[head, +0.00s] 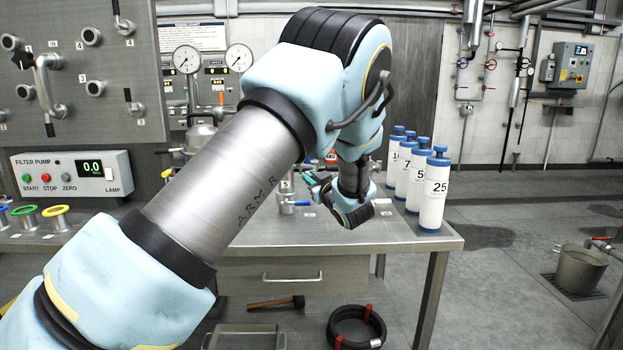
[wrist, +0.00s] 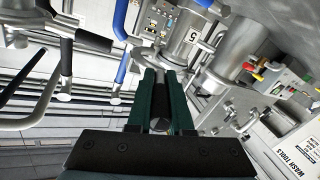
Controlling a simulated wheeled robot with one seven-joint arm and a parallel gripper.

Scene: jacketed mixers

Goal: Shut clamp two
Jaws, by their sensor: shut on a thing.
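My gripper (wrist: 165,76) shows in the wrist view with its two green fingers closed around a dark handle (wrist: 159,108) with a rounded end. I cannot read a number on this handle, so I cannot tell for sure that it is clamp two. Just beyond the fingertips is a steel cylinder with a label (wrist: 193,37). In the head view my gripper (head: 312,181) is over the steel bench, at the fittings behind my arm. My arm hides much of the equipment there, and the held handle cannot be made out.
Several white bottles with blue caps, one marked 25 (head: 433,195), stand on the right of the bench (head: 400,235). Blue levers (wrist: 121,18) and a black-gripped handle (wrist: 66,58) are close left of the fingers. A hose coil (head: 357,327) and a mallet (head: 277,303) are below.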

